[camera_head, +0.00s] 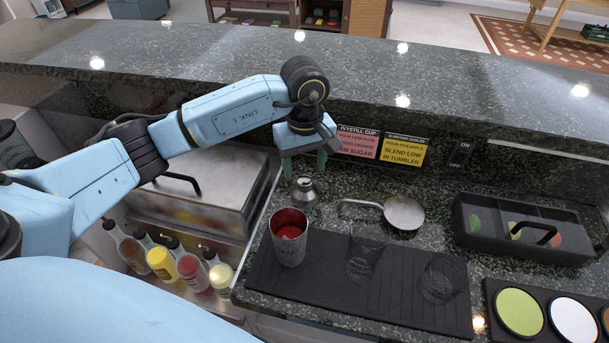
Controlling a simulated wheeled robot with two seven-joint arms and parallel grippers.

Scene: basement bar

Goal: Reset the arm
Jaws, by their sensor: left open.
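My left arm comes in from the left, and its blue-green gripper (304,165) points down at the back of the counter. The fingers are apart and nothing shows between them. The gripper is above and just behind a small metal cap (304,192); I cannot tell whether they touch. A metal shaker tin (289,246) with something red inside stands in front of it on a black ribbed mat (320,290). My right gripper is not in view.
A strainer (403,212), two clear glasses (364,256) and a lidded black garnish box (510,238) lie to the right. Several squeeze bottles (162,263) stand at left. Recipe cards (358,143) sit against the raised bar ledge (440,80). Coloured dishes (519,310) are at lower right.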

